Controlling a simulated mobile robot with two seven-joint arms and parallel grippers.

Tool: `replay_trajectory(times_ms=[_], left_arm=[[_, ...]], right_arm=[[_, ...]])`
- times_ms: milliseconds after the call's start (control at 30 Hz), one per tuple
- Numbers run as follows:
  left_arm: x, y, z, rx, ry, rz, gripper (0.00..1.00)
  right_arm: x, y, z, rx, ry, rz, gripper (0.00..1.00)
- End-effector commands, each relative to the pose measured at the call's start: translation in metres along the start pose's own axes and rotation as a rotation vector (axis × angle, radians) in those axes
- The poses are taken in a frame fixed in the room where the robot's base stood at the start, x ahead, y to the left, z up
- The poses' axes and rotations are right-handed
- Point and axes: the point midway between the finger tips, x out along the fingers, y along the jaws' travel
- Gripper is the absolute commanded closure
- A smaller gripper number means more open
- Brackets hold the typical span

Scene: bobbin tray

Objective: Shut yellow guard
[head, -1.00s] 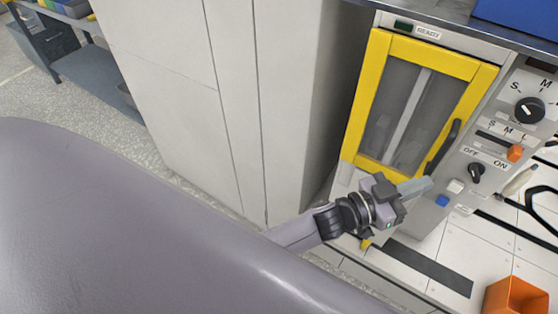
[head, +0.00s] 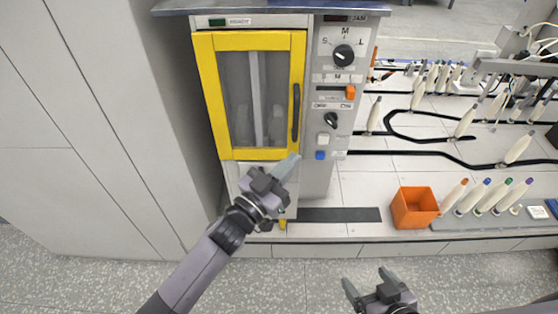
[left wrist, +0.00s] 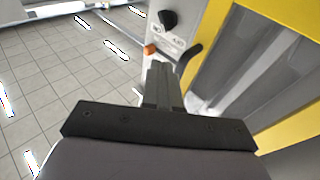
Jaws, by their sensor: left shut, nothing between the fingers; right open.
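The yellow guard (head: 207,95) is a yellow-framed clear door on the front of the machine at upper left in the head view. Its frame looks flush with the machine front, though a small gap cannot be ruled out. A dark handle (head: 296,112) runs along its right side. My left gripper (head: 287,166) is shut and empty, its fingertips by the guard's lower right corner; contact cannot be told. In the left wrist view the shut fingers (left wrist: 160,82) point toward the handle (left wrist: 190,55), with the guard (left wrist: 290,137) to the right. My right gripper (head: 368,281) is open and empty at the bottom.
Right of the guard is a control panel with a size dial (head: 344,55), an orange slider (head: 351,92) and a blue button (head: 320,155). An orange bin (head: 414,208) and several bobbins stand on the white worktop (head: 360,190). A tall cabinet (head: 95,120) stands left of the machine.

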Motion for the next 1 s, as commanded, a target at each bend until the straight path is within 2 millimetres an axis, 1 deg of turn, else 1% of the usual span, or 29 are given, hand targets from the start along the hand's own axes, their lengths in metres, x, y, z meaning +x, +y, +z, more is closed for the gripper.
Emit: replay_trajectory(times_ms=[33, 100, 300, 500, 700, 1000], left_arm=[[-0.002, 0.000, 0.001, 0.000, -0.002, 0.000, 1.00], [-0.018, 0.008, 0.003, -0.003, -0.004, 0.001, 1.00], [-0.051, 0.027, 0.003, -0.002, -0.003, 0.001, 1.00], [-0.077, 0.041, 0.004, -0.002, -0.003, 0.001, 1.00], [-0.088, 0.047, 0.004, 0.000, -0.002, 0.001, 1.00], [-0.090, 0.047, 0.003, 0.000, -0.004, -0.004, 1.00]], right_arm=[[0.000, 0.000, 0.000, 0.000, 0.000, 0.000, 0.15], [-0.001, -0.001, 0.002, 0.001, -0.005, -0.001, 0.15], [0.000, 0.000, 0.001, 0.001, -0.002, 0.000, 0.15], [0.001, 0.000, 0.001, 0.000, 0.000, 0.000, 0.15], [0.001, 0.000, 0.002, 0.000, 0.000, 0.000, 0.15], [0.001, 0.000, 0.002, 0.000, 0.000, 0.000, 0.15]])
